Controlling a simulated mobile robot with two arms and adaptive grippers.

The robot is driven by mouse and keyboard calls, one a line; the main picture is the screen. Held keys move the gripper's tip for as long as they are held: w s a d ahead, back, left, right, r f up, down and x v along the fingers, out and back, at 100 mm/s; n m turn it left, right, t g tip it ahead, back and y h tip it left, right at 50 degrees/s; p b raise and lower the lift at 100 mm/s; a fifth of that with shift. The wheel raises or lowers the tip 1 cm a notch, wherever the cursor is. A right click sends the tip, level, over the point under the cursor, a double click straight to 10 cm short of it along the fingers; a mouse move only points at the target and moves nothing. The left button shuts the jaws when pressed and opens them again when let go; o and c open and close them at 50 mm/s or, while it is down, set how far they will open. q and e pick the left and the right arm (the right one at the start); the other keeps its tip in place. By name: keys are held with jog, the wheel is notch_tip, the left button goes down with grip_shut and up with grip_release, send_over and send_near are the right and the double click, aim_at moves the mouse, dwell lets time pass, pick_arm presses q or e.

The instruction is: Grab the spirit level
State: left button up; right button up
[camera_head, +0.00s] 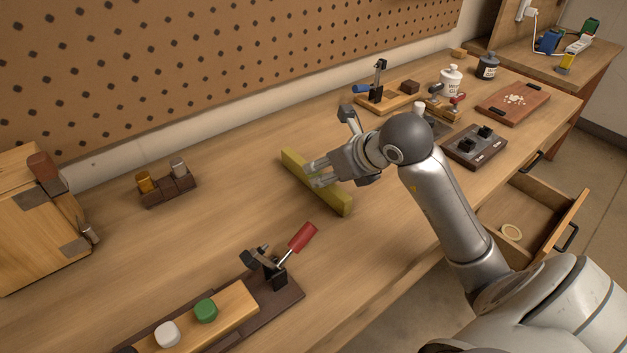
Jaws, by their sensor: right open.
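The spirit level is a long yellow bar (335,198) lying on the wooden workbench near the middle of the head view, slanting from upper left to lower right. My right gripper (312,174) is over the middle of the bar, with its fingers pointing left. The fingers are open and cover part of the bar. I cannot tell whether they touch it. My left gripper is not in view.
A toggle clamp with a red handle (302,237) stands in front on a dark base. Another clamp with a blue handle (362,89) stands behind. A wooden cabinet (35,225) is at left. A drawer (535,215) hangs open at right.

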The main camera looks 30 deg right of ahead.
aim_at(316, 173)
jog(key=x, duration=0.6)
jog(key=shift+w+f+p, duration=0.15)
jog(key=shift+f+p, duration=0.15)
jog(key=shift+c, duration=0.2)
grip_shut()
